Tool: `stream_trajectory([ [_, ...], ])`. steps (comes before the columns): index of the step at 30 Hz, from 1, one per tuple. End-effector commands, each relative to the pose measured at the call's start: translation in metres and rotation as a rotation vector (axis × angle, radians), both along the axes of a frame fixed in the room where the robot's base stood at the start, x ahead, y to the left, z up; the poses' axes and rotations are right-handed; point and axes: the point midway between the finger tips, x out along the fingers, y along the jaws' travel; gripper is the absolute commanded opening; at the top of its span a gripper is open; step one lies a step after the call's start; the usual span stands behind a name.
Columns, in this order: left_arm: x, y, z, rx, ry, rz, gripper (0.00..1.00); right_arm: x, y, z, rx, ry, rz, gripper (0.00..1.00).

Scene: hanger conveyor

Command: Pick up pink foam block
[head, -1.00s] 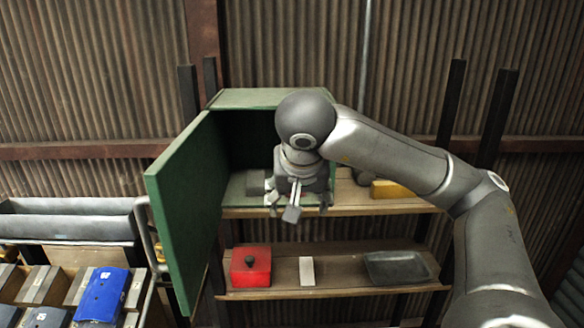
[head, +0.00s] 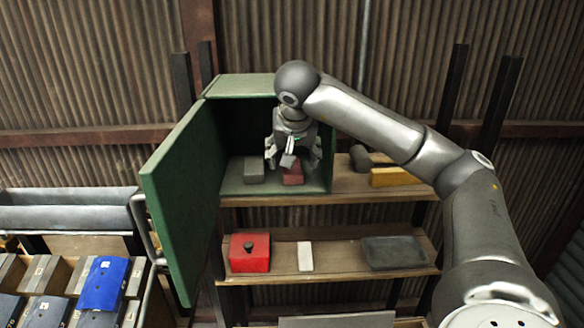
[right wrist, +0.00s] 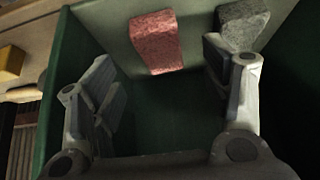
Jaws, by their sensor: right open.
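The pink foam block (head: 293,173) lies on the floor of the open green cabinet, to the right of a grey block (head: 254,170). My right gripper (head: 291,160) is inside the cabinet opening, just above the pink block and partly covering it in the head view. In the right wrist view my right gripper (right wrist: 165,85) has its fingers spread wide and empty. The pink block (right wrist: 155,42) shows there between and beyond the fingers, apart from them. The grey block (right wrist: 243,24) is beyond the right finger. My left gripper is not in view.
The cabinet's green door (head: 185,200) stands open on the left; its right wall (head: 327,158) is close to my gripper. A yellow block (head: 392,176) is on the shelf at right. Below are a red box (head: 249,253), a white block (head: 305,256) and a dark tray (head: 394,253).

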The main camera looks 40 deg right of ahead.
Motion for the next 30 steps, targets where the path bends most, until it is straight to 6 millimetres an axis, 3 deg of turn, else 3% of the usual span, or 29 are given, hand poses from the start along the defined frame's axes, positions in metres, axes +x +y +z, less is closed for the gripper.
stream_trajectory([
  [4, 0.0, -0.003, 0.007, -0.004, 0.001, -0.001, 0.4, 0.009, -0.009, 0.002, -0.001, 0.001, -0.003, 0.71],
  [14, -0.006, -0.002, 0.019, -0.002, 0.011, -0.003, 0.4, 0.027, -0.023, -0.04, -0.001, 0.002, -0.001, 0.71],
  [22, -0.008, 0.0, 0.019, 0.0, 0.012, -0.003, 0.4, 0.028, -0.024, -0.043, -0.001, 0.0, -0.001, 0.71],
  [30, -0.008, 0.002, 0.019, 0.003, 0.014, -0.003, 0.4, 0.028, -0.024, -0.043, -0.001, 0.0, -0.001, 0.36],
])
